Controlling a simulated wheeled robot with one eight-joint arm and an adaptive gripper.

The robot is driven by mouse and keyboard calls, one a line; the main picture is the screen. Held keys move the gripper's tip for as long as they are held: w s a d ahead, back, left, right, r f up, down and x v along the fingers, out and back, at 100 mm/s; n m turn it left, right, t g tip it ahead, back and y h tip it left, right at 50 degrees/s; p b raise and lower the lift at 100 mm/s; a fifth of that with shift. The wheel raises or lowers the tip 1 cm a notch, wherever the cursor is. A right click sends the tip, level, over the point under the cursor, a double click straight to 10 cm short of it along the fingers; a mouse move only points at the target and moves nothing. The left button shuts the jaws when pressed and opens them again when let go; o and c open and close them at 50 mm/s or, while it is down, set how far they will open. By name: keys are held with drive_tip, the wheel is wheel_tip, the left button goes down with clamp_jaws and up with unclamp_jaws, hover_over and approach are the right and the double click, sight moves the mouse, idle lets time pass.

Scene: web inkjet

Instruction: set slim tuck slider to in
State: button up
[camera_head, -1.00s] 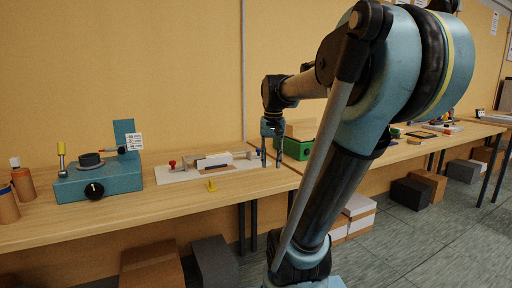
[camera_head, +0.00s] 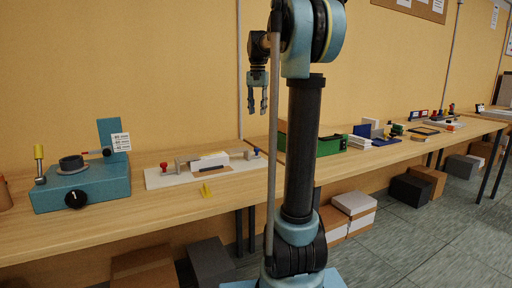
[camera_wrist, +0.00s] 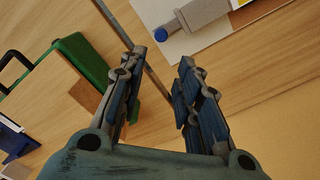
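No part carries a readable "slim tuck" label, so I cannot tell for sure which is the slider. A white board (camera_head: 160,181) on the table carries a red knob (camera_head: 164,166) at left and a pale block (camera_head: 209,159) in the middle. At its right end is a small grey slide with a blue knob (camera_head: 249,154). The wrist view shows a grey slide with a blue end (camera_wrist: 161,34) on the board, at the top.
A green box (camera_head: 331,145) stands right of the board, partly behind my arm. A blue machine (camera_head: 105,184) with a black dial stands at left. The space above the board is clear.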

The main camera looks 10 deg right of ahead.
wheel_tip(320, 180, down, 17)
drive_tip(key=shift+s+a+r, duration=0.1)
drive_tip(key=shift+a+r, duration=0.05)
idle(0.5)
clamp_jaws()
